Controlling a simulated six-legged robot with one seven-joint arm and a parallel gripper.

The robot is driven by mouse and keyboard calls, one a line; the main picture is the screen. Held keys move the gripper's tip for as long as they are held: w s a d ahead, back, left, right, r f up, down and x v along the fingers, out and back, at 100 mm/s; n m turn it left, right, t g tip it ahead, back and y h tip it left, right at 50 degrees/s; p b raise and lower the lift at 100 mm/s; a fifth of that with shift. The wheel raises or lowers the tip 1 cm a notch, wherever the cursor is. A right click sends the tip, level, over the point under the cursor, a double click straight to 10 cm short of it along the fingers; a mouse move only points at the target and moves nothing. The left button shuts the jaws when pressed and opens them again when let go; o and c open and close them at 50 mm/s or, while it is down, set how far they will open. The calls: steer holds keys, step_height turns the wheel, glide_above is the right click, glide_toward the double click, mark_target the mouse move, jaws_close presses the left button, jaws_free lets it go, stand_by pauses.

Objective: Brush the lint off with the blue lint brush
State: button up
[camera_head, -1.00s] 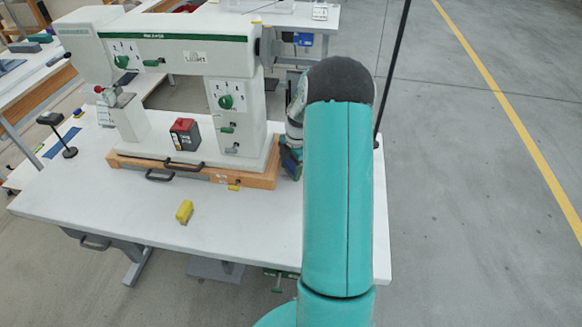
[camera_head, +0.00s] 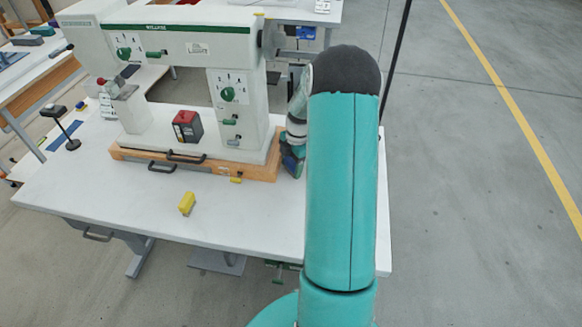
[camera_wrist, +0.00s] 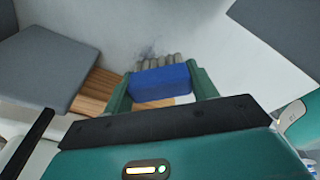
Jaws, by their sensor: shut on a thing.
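In the wrist view, my gripper (camera_wrist: 162,82) is shut on the blue lint brush (camera_wrist: 161,84), with a green finger on each side of its blue block. The grey bristles (camera_wrist: 158,62) point away from my gripper toward a white surface. A faint dark smudge, probably the lint (camera_wrist: 147,50), shows on that surface just beyond the bristle tips. I cannot tell whether the bristles touch it. In the head view, my gripper (camera_head: 292,160) is at the right side of the press (camera_head: 238,115), partly hidden by my arm.
The press stands on an orange wooden base (camera_head: 262,171) on a white table (camera_head: 120,205). A red-topped dark box (camera_head: 187,130) sits on the base. A small black stand (camera_head: 70,135) is at left.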

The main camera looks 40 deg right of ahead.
steer(key=shift+w+d+f, duration=0.1)
steer(key=shift+w+d, duration=0.65)
steer(key=shift+d, duration=0.2)
steer(key=shift+w+d+r, duration=0.2)
steer(key=shift+w+d, duration=0.05)
steer(key=shift+d, duration=0.25)
steer(key=shift+s+a+f, duration=0.2)
steer(key=shift+s+a, duration=0.2)
steer(key=shift+a, duration=0.2)
steer(key=shift+s+a+r, duration=0.1)
steer(key=shift+s+a, duration=0.5)
steer(key=shift+a, duration=0.2)
steer(key=shift+s+a, duration=0.6)
steer(key=shift+a, duration=0.2)
steer(key=shift+r, duration=3)
step_height(320, 180, up, 3)
steer(key=shift+f, duration=0.1)
